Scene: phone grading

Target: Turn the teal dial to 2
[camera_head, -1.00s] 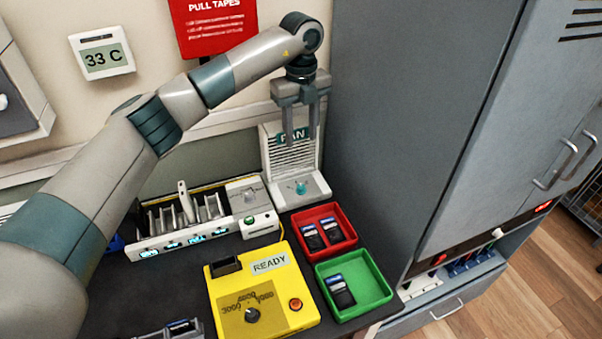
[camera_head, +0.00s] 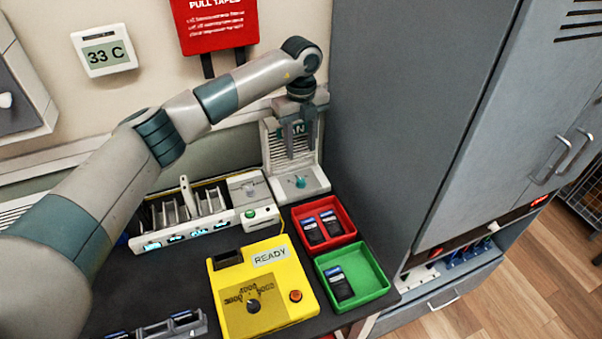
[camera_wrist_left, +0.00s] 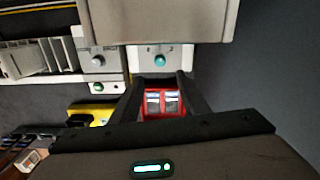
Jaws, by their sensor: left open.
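The teal dial (camera_head: 300,181) sits on the pale base of the fan unit (camera_head: 313,183), in front of its slatted upright panel. The fan label is partly covered by my left gripper. My left gripper (camera_head: 299,154) is open and empty, fingers pointing down. It hangs above the dial and looks apart from it. In the left wrist view its two fingers (camera_wrist_left: 158,82) frame the space just below the dial in the picture. My right gripper is not in view.
A red tray (camera_head: 346,220) and a green tray (camera_head: 370,297) hold dark phones. A yellow box (camera_head: 283,318) reads READY. A white rack (camera_head: 190,246) and a unit with a grey knob (camera_head: 249,190) stand left of the fan. A grey cabinet (camera_head: 400,100) rises close on the right.

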